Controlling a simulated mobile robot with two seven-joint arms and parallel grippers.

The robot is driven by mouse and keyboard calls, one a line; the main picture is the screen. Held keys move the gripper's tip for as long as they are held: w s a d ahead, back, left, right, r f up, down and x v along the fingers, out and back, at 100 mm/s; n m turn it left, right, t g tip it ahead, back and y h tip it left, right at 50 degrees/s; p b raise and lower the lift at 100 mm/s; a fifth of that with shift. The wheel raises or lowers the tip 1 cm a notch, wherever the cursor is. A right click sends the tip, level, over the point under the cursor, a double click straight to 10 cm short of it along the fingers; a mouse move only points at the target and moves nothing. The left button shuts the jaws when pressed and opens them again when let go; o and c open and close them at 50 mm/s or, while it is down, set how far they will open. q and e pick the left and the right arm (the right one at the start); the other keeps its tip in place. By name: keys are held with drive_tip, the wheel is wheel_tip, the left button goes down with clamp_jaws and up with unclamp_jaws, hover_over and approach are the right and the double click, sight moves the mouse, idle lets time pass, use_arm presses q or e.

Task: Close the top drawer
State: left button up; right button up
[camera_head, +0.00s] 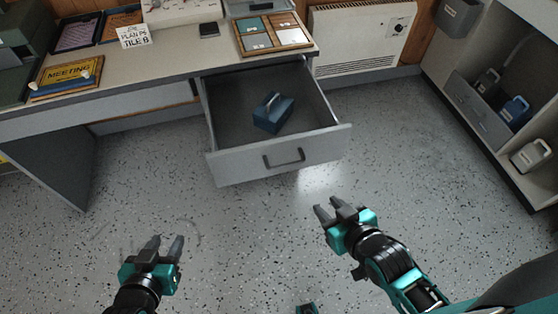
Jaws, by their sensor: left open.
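The top drawer (230,166) is pulled out from under the desk. It has a grey front with a dark bar handle (284,159). A blue box with a handle (273,112) sits inside it. My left gripper (164,246) is open and empty, low and to the left of the drawer front. My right gripper (329,211) is below and to the right of the handle, apart from the drawer. Its two fingers show with a narrow gap between them and nothing held.
The desk top (180,62) holds trays, a MEETING sign (68,75) and a wooden sorter (272,36). A white heater (360,38) stands behind at right. A shelf unit (478,110) with several jugs is at far right. The speckled floor before the drawer is clear.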

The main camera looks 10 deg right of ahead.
sight(287, 164)
drive_tip(key=w+d+f+n+y+b, duration=0.2)
drive_tip(key=w+n+y+b, duration=0.4)
drive_tip(key=n, duration=0.6)
drive_tip(key=w+d+f+n+y+b, duration=0.2)
drive_tip(key=w+n+y+b, duration=0.15)
drive_tip(key=n+b, duration=0.65)
drive_tip(key=shift+n, duration=0.5)
drive_tip(key=x, duration=1.2)
drive_tip(key=shift+s+a, duration=0.25)
drive_tip(key=shift+a, duration=0.05)
use_arm(q)
wheel_tip(287, 164, down, 12)
drive_tip(key=w+d+h, duration=0.1)
drive_tip(key=w+d, duration=0.1)
drive_tip(key=shift+w+r, duration=0.15)
drive_tip(key=shift+r, duration=0.05)
drive_tip(key=shift+d, duration=0.1)
use_arm(e)
drive_tip(key=shift+c, duration=0.4)
